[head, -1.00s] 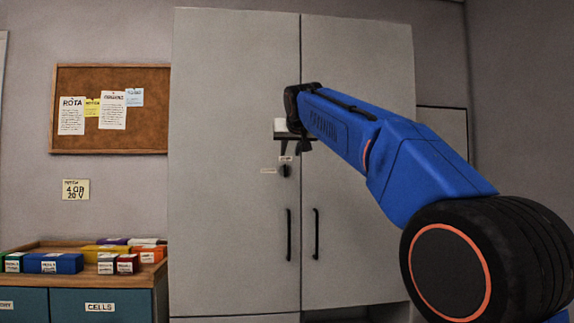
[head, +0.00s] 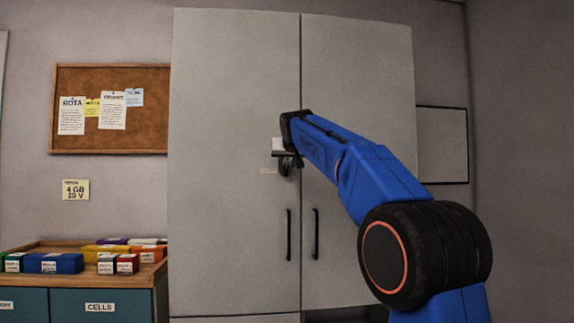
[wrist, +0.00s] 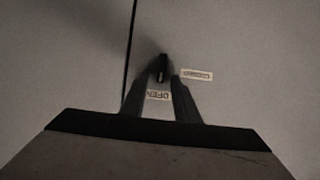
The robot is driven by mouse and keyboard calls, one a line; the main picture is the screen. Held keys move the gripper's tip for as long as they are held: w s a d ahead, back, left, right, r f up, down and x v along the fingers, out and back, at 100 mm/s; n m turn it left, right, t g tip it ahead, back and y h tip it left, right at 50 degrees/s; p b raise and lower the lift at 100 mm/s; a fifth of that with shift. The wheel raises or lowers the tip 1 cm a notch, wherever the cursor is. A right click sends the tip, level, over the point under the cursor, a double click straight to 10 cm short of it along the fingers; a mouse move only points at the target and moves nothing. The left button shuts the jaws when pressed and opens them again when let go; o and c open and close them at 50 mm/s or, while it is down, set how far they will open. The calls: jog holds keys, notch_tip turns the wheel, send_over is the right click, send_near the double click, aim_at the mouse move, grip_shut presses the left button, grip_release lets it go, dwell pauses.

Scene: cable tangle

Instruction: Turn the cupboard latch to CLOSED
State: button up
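The cupboard latch (wrist: 163,66) is a small dark handle on the left door, beside the seam between the doors. In the wrist view it stands upright, in line with the OPEN label (wrist: 158,95); the CLOSED label (wrist: 197,75) is to its right. Both labels appear upside down there. My gripper (wrist: 165,80) has its fingers apart, one on each side of the latch, tips close to it. I cannot tell whether they touch it. In the head view my gripper (head: 289,164) covers most of the latch.
The tall grey cupboard (head: 230,80) has two black vertical door handles (head: 289,235) below the latch. A wooden tray (head: 150,275) with several coloured boxes stands at the left on a teal drawer unit. A cork board (head: 140,130) hangs on the wall. The space before the doors looks clear.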

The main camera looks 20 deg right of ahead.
grip_shut()
jog(key=shift+a+h, duration=0.15)
jog(key=shift+h, duration=0.15)
jog(key=n, duration=0.1)
jog(key=a+n+h, duration=0.1)
jog(key=n, duration=0.1)
jog(key=shift+w+f+h, duration=0.15)
jog(key=shift+h, duration=0.15)
jog(key=shift+w+a+f+n+h, duration=0.15)
jog(key=shift+n+h, duration=0.25)
jog(key=shift+n, duration=0.2)
jog(key=shift+s+a+f+n+h, duration=0.15)
jog(key=shift+n+h, duration=0.25)
jog(key=shift+n, duration=0.2)
jog(key=n, duration=0.1)
jog(key=n+h, duration=0.1)
jog(key=f+n+h, duration=0.1)
jog(key=n, duration=0.1)
jog(key=shift+w+a, duration=0.15)
jog(key=shift+a, duration=0.2)
jog(key=shift+a+f+n+t+h, duration=0.1)
jog(key=shift+f+n+t+h, duration=0.25)
jog(key=shift+n, duration=0.65)
jog(key=shift+f+n+t+h, duration=0.15)
jog(key=shift+n+t+h, duration=0.3)
jog(key=shift+n, duration=0.55)
